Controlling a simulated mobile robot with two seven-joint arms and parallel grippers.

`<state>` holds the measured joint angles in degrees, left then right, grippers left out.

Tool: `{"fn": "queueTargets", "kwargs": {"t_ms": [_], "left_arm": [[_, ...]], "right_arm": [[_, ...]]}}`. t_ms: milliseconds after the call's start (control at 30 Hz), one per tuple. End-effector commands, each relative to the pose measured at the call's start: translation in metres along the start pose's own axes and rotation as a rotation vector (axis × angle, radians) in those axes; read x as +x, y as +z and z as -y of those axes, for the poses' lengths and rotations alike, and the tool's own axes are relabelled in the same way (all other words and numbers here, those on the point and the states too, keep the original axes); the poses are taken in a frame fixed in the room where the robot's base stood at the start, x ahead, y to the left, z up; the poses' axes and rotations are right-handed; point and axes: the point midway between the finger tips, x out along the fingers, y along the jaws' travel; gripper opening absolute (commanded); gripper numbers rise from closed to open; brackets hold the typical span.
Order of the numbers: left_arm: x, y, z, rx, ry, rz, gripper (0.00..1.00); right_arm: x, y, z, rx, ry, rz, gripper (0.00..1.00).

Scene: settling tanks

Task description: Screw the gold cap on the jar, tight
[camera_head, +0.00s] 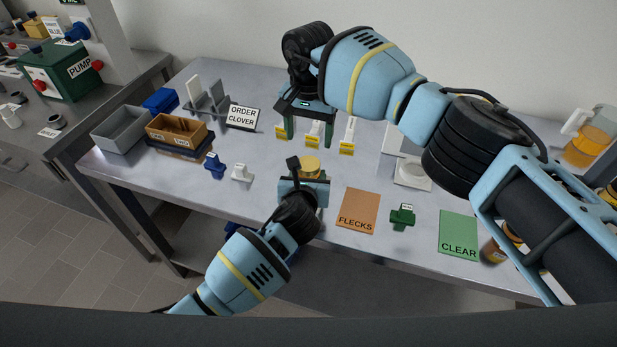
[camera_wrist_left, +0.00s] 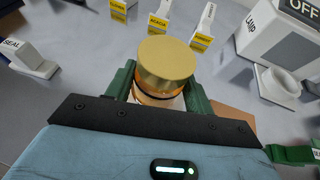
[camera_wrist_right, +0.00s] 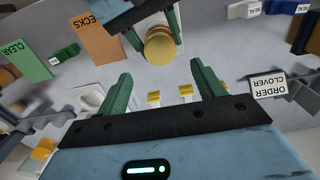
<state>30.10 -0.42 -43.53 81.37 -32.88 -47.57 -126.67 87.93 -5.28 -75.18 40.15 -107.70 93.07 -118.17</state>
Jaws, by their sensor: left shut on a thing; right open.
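The gold cap (camera_head: 309,164) sits on top of the jar, and in the left wrist view the cap (camera_wrist_left: 166,62) covers the mouth of the amber jar (camera_wrist_left: 158,98). I cannot tell how tight it is. My left gripper (camera_wrist_left: 160,88) is shut around the jar body, which its fingers partly hide, and holds it upright over the table. My right gripper (camera_head: 309,128) is open and empty, beyond and above the jar in the head view. In the right wrist view the cap (camera_wrist_right: 159,46) lies ahead of the open fingers (camera_wrist_right: 163,85), apart from them.
Yellow-labelled samples (camera_head: 313,138) stand behind the jar. The orange FLECKS mat (camera_head: 359,208), a green stamp (camera_head: 402,217) and the green CLEAR mat (camera_head: 458,232) lie to the right. Blue and white stamps (camera_head: 241,173), trays (camera_head: 120,130) and the ORDER CLOVER card (camera_head: 242,116) are left.

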Motion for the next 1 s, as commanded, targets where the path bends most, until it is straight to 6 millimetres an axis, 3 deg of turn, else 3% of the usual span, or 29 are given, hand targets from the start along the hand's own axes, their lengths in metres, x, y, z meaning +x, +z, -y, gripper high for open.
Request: {"fn": "queueTargets", "kwargs": {"t_ms": [267,700,1000], "left_arm": [[0.0,0.0,0.0,0.0,0.0,-0.001,0.0],[0.0,0.0,0.0,0.0,0.0,0.0,0.0],[0.0,0.0,0.0,0.0,0.0,0.0,0.0]], "right_arm": [[0.007,0.0,0.0,0.0,0.001,0.003,0.68],[0.065,0.001,0.0,0.0,0.0,0.004,0.68],[0.081,0.001,0.0,-0.001,0.0,0.001,0.68]]}}
